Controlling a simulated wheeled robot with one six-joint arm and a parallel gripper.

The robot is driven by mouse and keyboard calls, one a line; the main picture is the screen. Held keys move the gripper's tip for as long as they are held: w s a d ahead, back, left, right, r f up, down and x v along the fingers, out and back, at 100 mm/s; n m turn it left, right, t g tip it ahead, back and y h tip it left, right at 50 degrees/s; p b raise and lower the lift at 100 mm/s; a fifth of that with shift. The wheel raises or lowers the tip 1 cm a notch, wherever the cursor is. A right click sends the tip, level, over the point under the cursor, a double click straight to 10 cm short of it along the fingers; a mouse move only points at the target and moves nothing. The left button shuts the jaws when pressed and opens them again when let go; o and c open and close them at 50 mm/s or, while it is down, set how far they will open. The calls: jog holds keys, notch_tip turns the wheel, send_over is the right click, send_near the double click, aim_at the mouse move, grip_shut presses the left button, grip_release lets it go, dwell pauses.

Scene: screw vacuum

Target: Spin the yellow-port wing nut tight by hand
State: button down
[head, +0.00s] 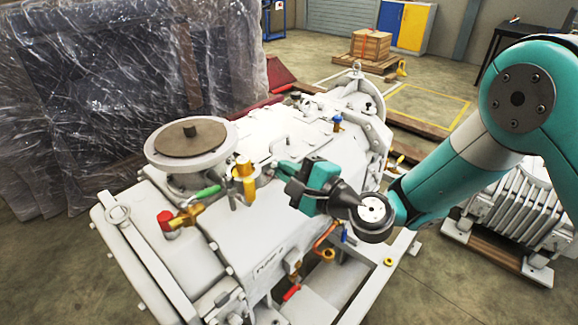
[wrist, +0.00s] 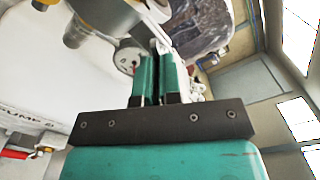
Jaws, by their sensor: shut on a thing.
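The yellow port (head: 243,178) stands upright on the near side of the white pump (head: 265,225), left of my gripper (head: 286,170).
A red-capped brass valve (head: 168,224) and a green handle (head: 205,193) sit left of the port. A round brown-topped flange (head: 190,138) rises behind. A gauge (wrist: 128,58) is close beside the fingers in the wrist view. Copper pipe (head: 325,240) runs below my gripper.

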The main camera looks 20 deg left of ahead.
jog(key=shift+f+m, duration=0.1)
jog(key=shift+m, duration=0.3)
jog(key=c, duration=1.3)
grip_release()
jog(key=b+v, duration=1.5)
jog(key=v, duration=0.2)
jog(key=shift+s+d, duration=0.15)
jog(key=shift+d, duration=0.05)
